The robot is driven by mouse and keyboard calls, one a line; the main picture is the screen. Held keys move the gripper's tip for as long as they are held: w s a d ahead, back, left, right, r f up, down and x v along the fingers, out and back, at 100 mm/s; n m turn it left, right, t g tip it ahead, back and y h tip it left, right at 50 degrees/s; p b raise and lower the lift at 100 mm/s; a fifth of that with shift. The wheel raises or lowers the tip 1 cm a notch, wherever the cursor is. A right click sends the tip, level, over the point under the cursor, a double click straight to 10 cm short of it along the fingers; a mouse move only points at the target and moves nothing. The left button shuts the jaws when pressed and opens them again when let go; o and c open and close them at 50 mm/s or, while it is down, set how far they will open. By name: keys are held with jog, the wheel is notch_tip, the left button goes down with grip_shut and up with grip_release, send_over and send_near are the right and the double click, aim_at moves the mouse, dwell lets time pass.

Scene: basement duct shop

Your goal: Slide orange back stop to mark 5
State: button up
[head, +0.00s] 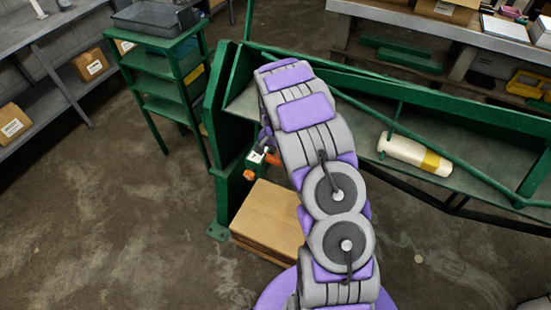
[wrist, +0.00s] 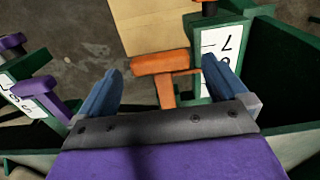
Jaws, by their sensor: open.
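The orange back stop (wrist: 160,64) shows in the wrist view as a T-shaped handle, with its crossbar between my fingertips and its stem running toward my palm. My gripper (wrist: 164,66) is open, its two blue fingers on either side of the crossbar with visible gaps. A white scale card (wrist: 221,62) with a 7 and partly covered marks is right of the handle, on green metal; my right finger hides part of it. Mark 5 cannot be made out there. In the head view, orange parts (head: 272,158) show beside my arm, which hides my gripper.
A purple handle (wrist: 40,90) with another scale card (wrist: 22,98) is at the wrist view's left. A white bottle (head: 414,153) lies on the machine's bed. A green shelf rack (head: 168,90) is left; open floor lies in front.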

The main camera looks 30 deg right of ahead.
aim_at(278, 153)
jog(key=shift+a+f, duration=0.2)
jog(key=shift+f, duration=0.35)
jog(key=shift+a+f, duration=0.2)
jog(key=shift+f, duration=0.3)
jog(key=shift+d+f, duration=0.1)
jog(key=shift+d, duration=0.7)
jog(key=shift+c, duration=0.4)
jog(key=shift+a, duration=0.55)
jog(key=c, duration=0.6)
jog(key=shift+w+d, duration=0.1)
jog(key=shift+d, duration=0.15)
jog(key=c, duration=0.8)
jog(key=shift+w+d, duration=1.05)
jog(key=shift+d, duration=0.25)
jog(key=shift+a+r, duration=0.1)
jog(key=shift+r, duration=0.1)
